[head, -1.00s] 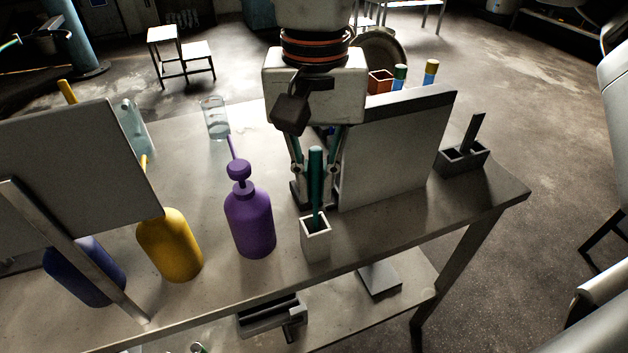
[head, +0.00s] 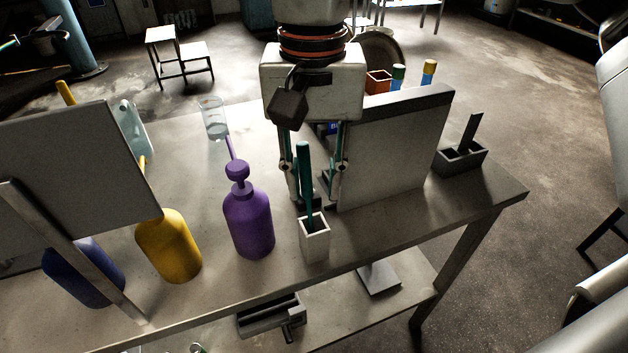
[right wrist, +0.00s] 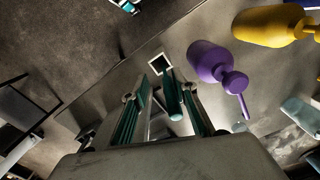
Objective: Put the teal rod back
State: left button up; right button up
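The teal rod (head: 304,172) stands in the white square holder (head: 315,244) near the table's front edge. Its lower end is inside the holder's opening, and it tilts slightly left. My right gripper (head: 313,192) is just behind the rod, pointing down, with its fingers spread apart. In the right wrist view, the rod (right wrist: 172,95) lies between the open fingers of the gripper (right wrist: 161,90), nearer the right finger. Whether it touches that finger, I cannot tell. The holder (right wrist: 160,65) shows beyond it. My left gripper is not in view.
A purple bottle (head: 249,222) stands close left of the holder, with a yellow bottle (head: 168,247) farther left. A grey upright panel (head: 392,155) stands close right of my right gripper. A dark holder (head: 460,158) is at the table's right end. A glass (head: 214,117) stands behind.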

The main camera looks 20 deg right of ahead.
notch_tip(320, 180, up, 11)
jog(key=p, duration=0.2)
dwell(0.3)
jog(key=shift+r, duration=0.15)
